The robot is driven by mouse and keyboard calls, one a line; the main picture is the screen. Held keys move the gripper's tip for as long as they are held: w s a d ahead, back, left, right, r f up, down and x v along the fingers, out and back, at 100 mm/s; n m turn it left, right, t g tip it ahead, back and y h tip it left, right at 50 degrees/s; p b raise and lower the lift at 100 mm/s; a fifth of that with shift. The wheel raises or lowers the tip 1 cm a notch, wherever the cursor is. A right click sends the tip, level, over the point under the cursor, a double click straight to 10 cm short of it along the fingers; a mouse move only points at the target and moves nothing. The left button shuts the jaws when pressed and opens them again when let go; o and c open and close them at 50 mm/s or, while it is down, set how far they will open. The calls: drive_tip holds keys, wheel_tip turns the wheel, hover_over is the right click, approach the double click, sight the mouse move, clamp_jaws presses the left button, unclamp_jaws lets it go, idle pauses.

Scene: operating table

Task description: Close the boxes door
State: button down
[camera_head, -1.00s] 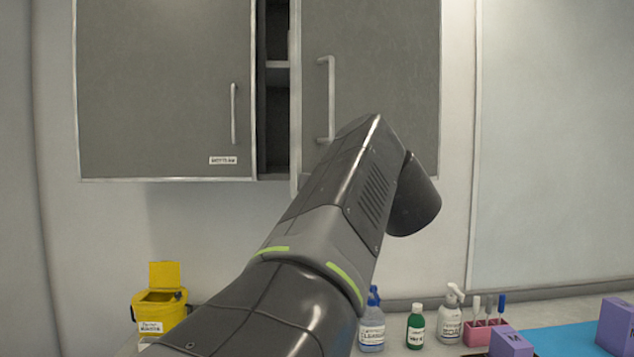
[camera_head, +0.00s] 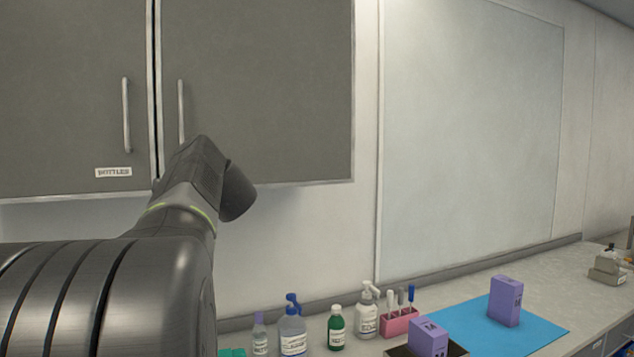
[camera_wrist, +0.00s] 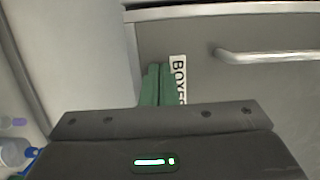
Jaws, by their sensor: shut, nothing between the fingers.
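The boxes door (camera_head: 265,90) is the right grey door of the wall cabinet in the head view. It looks flush with the left door, with only a thin dark line between them. In the wrist view the door (camera_wrist: 205,40) shows a "BOXES" label (camera_wrist: 178,78) and a bar handle (camera_wrist: 270,56). My gripper (camera_wrist: 155,72) has green fingers, shut and empty, beside the label and at or very near the door face; contact is unclear. In the head view my arm hides the gripper.
The left door (camera_head: 70,90), labelled "BOTTLES", is shut. Below, the counter holds bottles (camera_head: 293,330), a pink rack (camera_head: 400,322), and purple boxes (camera_head: 505,300), one on a blue mat (camera_head: 545,328).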

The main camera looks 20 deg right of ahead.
drive_tip(key=shift+r, duration=0.4)
drive_tip(key=shift+w+f, duration=0.1)
idle(0.5)
